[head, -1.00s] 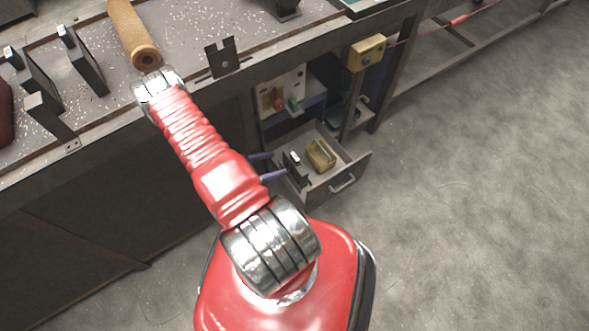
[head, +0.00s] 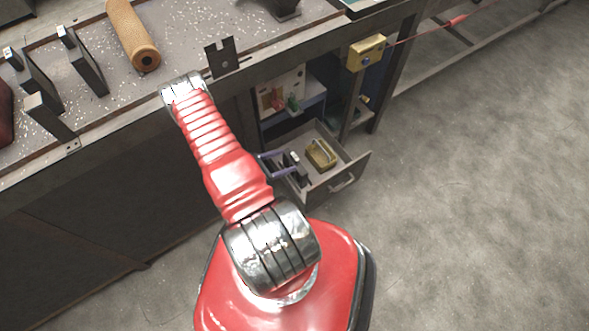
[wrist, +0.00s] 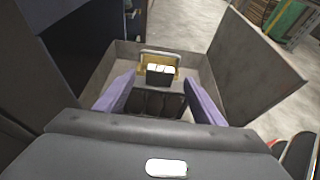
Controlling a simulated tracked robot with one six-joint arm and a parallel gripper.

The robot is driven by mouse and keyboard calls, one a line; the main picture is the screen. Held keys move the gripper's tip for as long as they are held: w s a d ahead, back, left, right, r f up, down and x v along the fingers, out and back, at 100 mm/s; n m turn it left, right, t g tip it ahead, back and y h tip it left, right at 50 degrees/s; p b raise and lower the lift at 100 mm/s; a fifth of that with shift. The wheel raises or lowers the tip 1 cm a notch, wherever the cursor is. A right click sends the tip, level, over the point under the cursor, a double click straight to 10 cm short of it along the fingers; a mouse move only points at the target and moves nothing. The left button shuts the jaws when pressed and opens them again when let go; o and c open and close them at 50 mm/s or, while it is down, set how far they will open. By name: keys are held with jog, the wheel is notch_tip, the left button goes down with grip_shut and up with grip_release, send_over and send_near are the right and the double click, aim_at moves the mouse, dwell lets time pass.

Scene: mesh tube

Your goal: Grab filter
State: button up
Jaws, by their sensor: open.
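A tan perforated mesh tube (head: 132,35), the most filter-like thing in view, lies on the workbench at the upper left in the head view. It is well apart from my gripper. My gripper (wrist: 160,84) has two purple fingers, spread open, reaching over the open drawer (head: 345,172). In the wrist view a dark block with a white segmented top (wrist: 159,74) shows between and just beyond the fingertips. I cannot tell whether they touch it. Behind it is a yellow box with a metal handle (wrist: 176,60). In the head view my arm partly hides the gripper.
The drawer's walls (wrist: 262,72) stand close around my fingers. The workbench (head: 195,62) holds black metal brackets (head: 85,62) and an upright slotted plate (head: 221,57). A yellow box (head: 367,52) is on the bench front. The floor at right is clear.

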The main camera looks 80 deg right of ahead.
aim_at(293, 159)
jog(key=shift+x, duration=2.35)
jog(key=shift+s+d+f, duration=0.1)
jog(key=shift+s, duration=0.05)
jog(key=x, duration=0.4)
jog(key=shift+s+d+f, duration=0.2)
jog(key=shift+s+d, duration=0.05)
jog(key=shift+d, duration=0.05)
jog(key=shift+c, duration=0.3)
grip_shut()
jog(key=shift+r, duration=0.15)
notch_tip(293, 159, up, 10)
